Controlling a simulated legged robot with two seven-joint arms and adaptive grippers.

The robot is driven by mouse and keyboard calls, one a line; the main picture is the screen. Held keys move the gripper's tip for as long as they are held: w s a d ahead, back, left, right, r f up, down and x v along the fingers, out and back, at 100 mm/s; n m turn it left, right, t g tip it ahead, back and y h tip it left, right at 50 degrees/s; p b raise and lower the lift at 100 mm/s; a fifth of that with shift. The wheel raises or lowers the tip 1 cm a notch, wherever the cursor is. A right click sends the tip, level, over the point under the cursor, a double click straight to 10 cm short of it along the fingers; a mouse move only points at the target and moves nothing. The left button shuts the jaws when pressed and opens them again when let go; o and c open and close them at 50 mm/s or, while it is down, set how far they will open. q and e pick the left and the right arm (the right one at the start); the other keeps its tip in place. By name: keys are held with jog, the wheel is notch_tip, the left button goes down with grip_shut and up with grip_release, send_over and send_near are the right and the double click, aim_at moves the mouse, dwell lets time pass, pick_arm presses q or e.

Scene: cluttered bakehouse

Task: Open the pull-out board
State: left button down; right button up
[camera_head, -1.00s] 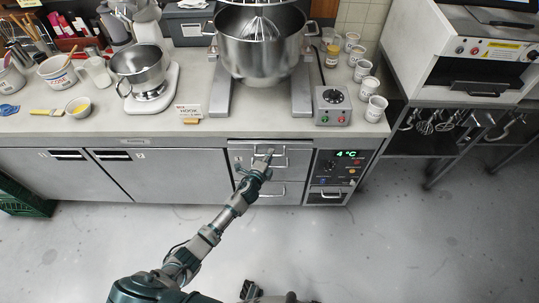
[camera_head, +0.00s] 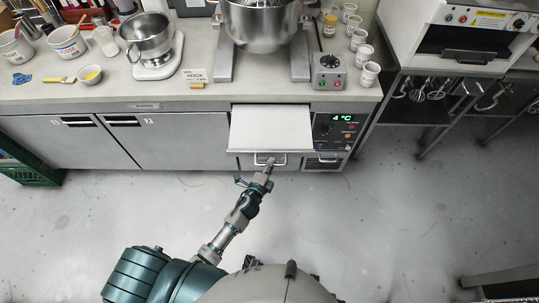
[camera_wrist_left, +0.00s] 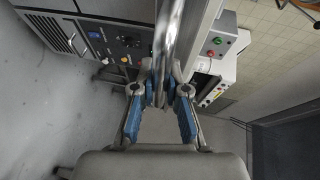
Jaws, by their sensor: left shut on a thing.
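The pull-out board (camera_head: 271,128) stands out from the counter front in the head view, its pale flat top showing. My left gripper (camera_head: 268,168) is at the front of the board, with its arm reaching up from below. In the left wrist view, the blue-padded fingers of the left gripper (camera_wrist_left: 159,100) are shut on a shiny metal bar, the board handle (camera_wrist_left: 166,45). My right gripper is not in view.
A control panel (camera_head: 335,130) reading 4 °C sits right of the board. The worktop above carries a large mixer bowl (camera_head: 262,25), a scale with a bowl (camera_head: 157,68) and several cups. The floor (camera_head: 400,220) in front is clear.

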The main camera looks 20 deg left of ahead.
pick_arm(q)
jog(key=shift+s+d+f, duration=0.1)
jog(key=shift+s+d, duration=0.2)
jog(key=shift+s, duration=0.1)
jog(key=c, duration=1.2)
grip_release()
jog(key=shift+a, duration=0.1)
jog(key=shift+w, duration=0.15)
jog(key=v, duration=1.2)
